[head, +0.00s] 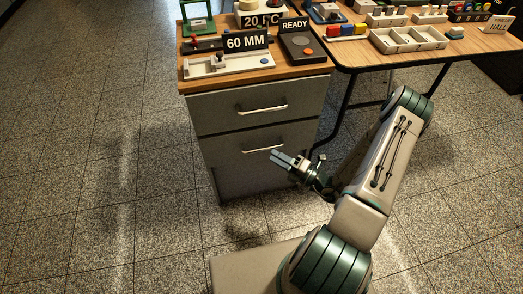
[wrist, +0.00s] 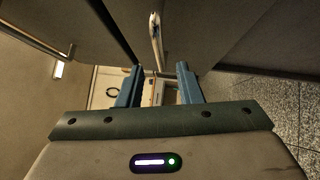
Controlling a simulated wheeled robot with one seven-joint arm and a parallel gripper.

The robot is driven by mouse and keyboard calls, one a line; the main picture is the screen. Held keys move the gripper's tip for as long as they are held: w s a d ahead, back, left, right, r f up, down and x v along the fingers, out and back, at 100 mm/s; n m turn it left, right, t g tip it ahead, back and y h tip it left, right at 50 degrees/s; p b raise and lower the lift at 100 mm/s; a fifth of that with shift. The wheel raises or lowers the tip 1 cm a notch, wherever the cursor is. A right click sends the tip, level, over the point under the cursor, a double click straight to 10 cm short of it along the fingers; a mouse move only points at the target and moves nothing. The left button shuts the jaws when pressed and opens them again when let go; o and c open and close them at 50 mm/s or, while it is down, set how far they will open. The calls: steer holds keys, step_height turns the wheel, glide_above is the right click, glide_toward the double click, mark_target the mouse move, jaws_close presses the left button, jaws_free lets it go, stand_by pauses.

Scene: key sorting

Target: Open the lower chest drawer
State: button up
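The grey chest (head: 225,180) has two drawer fronts one above the other. The lower drawer (head: 225,150) has a pale bar handle (head: 262,149). The front looks about flush with the chest, but I cannot tell whether there is a small gap. My gripper (head: 277,157) is at the right end of that handle. In the wrist view my gripper (wrist: 157,75) is open, its blue fingers apart. The lower handle (wrist: 156,40) lines up with the space between them. I cannot tell whether it is touched; nothing is gripped.
The upper drawer (head: 225,108) has a similar handle (head: 262,109) above. The chest top (head: 200,83) carries signs and small fixtures. A wooden table (head: 355,62) with trays stands to the right, its dark legs near my arm. The speckled floor left of the chest is clear.

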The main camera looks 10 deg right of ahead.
mark_target(262, 149)
steer(key=b+x, duration=0.1)
steer(key=x, duration=0.5)
steer(key=shift+w+a, duration=0.15)
steer(key=shift+a, duration=0.1)
jaws_close()
